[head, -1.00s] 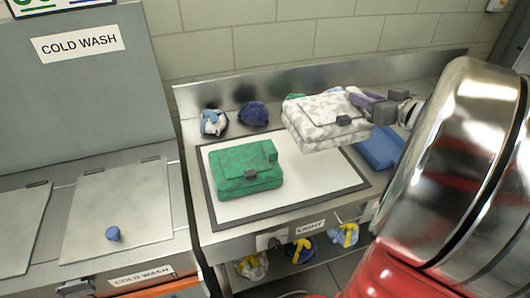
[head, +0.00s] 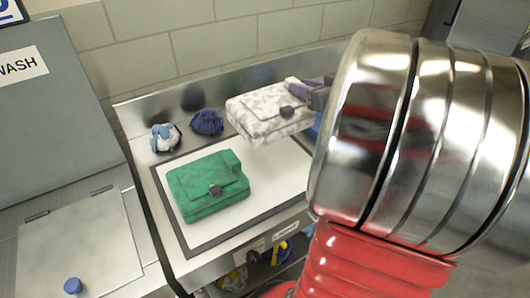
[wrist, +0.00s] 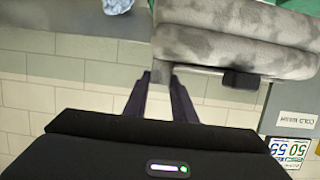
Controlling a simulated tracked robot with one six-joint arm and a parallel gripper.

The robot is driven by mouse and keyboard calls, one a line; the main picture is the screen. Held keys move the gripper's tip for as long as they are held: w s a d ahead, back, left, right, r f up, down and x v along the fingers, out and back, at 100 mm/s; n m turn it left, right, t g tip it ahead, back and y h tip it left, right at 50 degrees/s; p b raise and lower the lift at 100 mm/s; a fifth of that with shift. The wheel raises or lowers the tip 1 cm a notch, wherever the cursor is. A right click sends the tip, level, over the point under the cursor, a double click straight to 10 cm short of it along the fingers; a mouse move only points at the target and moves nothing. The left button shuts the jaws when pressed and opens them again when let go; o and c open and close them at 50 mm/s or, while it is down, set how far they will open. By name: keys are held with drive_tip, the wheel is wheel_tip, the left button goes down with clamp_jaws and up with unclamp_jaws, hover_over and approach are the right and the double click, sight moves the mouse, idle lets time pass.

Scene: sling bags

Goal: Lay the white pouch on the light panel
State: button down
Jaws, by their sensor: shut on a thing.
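The white pouch (head: 268,112), mottled with grey and with a dark clasp, is held above the back right part of the light panel (head: 284,172). My gripper (head: 308,88) is shut on its right end, and my arm hides much of the area to the right. In the wrist view the pouch (wrist: 235,50) spans the upper right, beyond the fingers of my gripper (wrist: 160,80). The light panel is a white sheet with a dark frame. A green pouch (head: 208,186) lies on its left part.
A white-and-blue bundle (head: 166,137) and a dark blue bundle (head: 207,122) lie behind the panel against the metal backsplash. A cold wash unit with a lid (head: 80,245) and blue knob (head: 72,286) stands at left. Bundles with yellow bands sit on a shelf below.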

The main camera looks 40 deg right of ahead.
wheel_tip(320, 180, down, 13)
drive_tip(key=shift+r, duration=0.15)
idle(0.4)
wheel_tip(320, 180, down, 4)
drive_tip(key=shift+f, duration=0.15)
idle(0.4)
drive_tip(key=c, duration=1.5)
unclamp_jaws()
drive_tip(key=shift+o, duration=0.2)
drive_tip(key=v, duration=1.2)
